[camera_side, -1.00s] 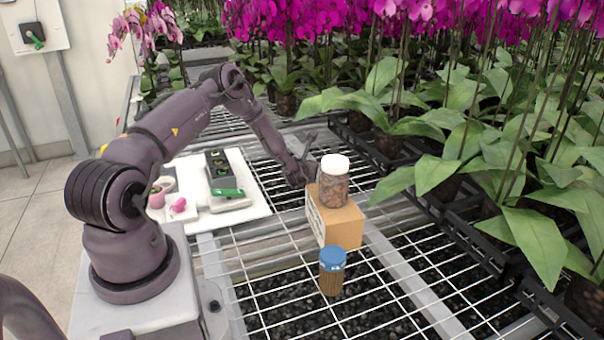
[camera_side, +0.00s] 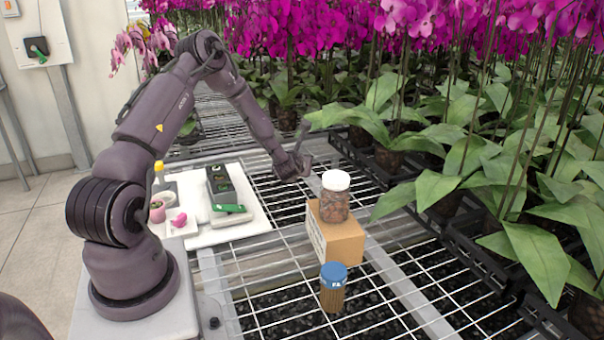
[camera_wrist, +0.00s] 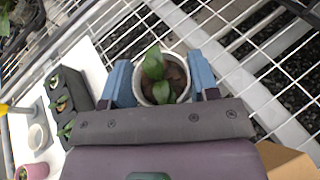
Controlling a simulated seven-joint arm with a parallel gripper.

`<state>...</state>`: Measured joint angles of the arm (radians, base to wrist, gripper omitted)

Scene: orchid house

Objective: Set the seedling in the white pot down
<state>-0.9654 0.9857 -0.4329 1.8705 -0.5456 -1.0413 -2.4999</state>
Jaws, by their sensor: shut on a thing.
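The seedling (camera_wrist: 153,64) has several green leaves and stands in a white pot (camera_wrist: 137,88) with brown bark in it. The pot sits between the two blue fingers of my gripper (camera_wrist: 158,72), which is shut on it. In the side view my gripper (camera_side: 293,164) is above the wire bench, behind and left of the lidded jar. The pot cannot be made out there, hidden by the gripper. In the wrist view, wire mesh and a pale bench rail lie under the pot.
A jar with a white lid (camera_side: 336,202) stands on a cardboard box (camera_side: 340,240). A blue-lidded jar (camera_side: 333,290) stands in front. A white board (camera_side: 256,212) at left bears a dark seedling tray (camera_side: 219,183). Orchids in black crates (camera_side: 400,226) fill the right.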

